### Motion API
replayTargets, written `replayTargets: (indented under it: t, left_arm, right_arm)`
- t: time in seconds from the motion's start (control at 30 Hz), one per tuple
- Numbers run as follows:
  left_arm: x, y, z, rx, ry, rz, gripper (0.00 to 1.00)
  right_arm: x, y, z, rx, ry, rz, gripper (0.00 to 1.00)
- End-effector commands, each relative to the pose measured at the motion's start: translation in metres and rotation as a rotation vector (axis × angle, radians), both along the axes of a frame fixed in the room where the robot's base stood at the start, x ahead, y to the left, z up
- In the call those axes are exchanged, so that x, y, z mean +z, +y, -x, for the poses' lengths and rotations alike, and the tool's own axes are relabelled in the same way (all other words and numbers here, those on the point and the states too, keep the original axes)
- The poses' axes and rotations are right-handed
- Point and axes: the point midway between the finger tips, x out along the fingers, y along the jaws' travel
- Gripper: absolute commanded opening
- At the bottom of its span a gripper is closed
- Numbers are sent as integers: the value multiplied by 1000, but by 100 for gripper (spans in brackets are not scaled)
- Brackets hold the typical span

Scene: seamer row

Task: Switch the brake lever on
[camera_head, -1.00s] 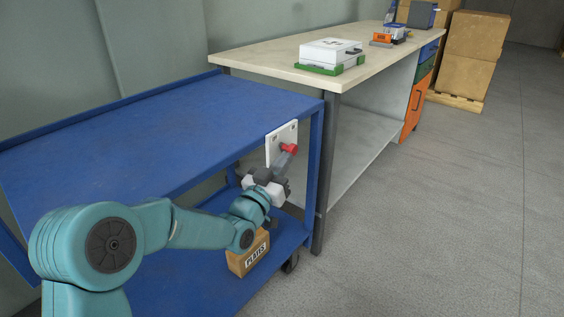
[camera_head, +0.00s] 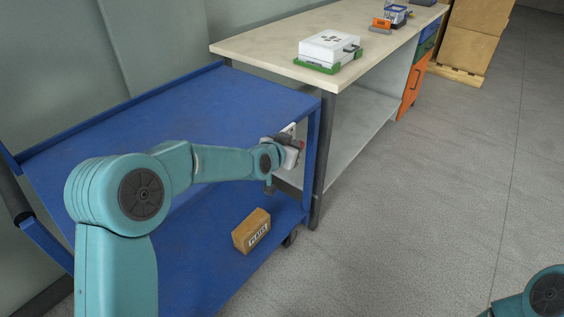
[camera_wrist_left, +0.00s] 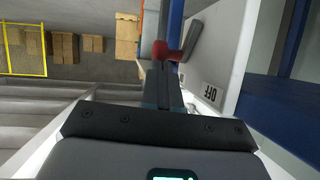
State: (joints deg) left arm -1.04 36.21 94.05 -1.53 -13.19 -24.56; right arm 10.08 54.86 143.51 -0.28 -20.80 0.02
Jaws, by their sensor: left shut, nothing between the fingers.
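The white lever plate (camera_wrist_left: 228,50) carries an OFF label (camera_wrist_left: 210,92) near the fingers; the ON label is not visible. My arm hides much of the plate in the head view. My right gripper is out of view.
The blue cart (camera_head: 170,110) has a clear top and a carton (camera_head: 251,232) on its lower shelf. A workbench (camera_head: 270,50) stands close behind, holding a white case (camera_head: 330,46). Grey floor (camera_head: 420,200) is open on the right.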

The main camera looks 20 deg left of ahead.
Motion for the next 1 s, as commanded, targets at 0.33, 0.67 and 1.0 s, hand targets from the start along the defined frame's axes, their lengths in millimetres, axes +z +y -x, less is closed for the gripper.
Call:
replayTargets:
  t: [0.33, 0.67, 1.0]
  left_arm:
    - [2, -1, -4, 1, -2, 0, 0]
    - [4, -2, -6, 1, -7, 1, 0]
    - [5, -2, -6, 1, -11, 1, 0]
  right_arm:
    - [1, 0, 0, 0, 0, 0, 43]
    - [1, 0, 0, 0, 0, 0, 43]
    - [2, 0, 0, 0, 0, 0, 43]
